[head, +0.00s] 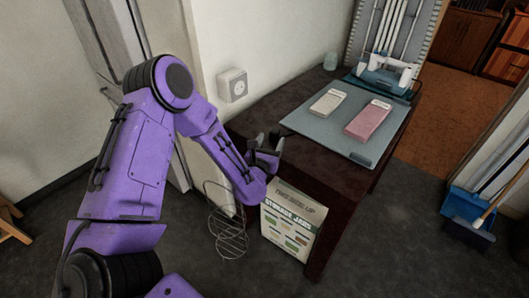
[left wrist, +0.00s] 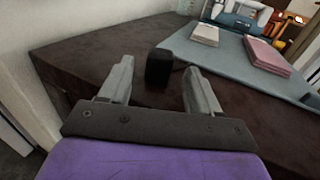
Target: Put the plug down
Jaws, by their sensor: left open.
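The plug (left wrist: 159,67) is a small black block standing on the dark brown table (left wrist: 90,50). In the left wrist view it is just beyond and between the tips of my left gripper (left wrist: 155,85), with clear gaps to both fingers. My left gripper is open and empty. In the head view my left gripper (head: 268,146) is over the near left edge of the table, and the plug is hard to make out there. My right gripper is not in view.
A grey-blue mat (head: 310,122) on the table carries a beige block (head: 328,102) and a pink block (head: 368,121). A white socket (head: 232,85) is on the wall. A wire rack (head: 228,235) and a printed sign (head: 290,222) stand by the table's front.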

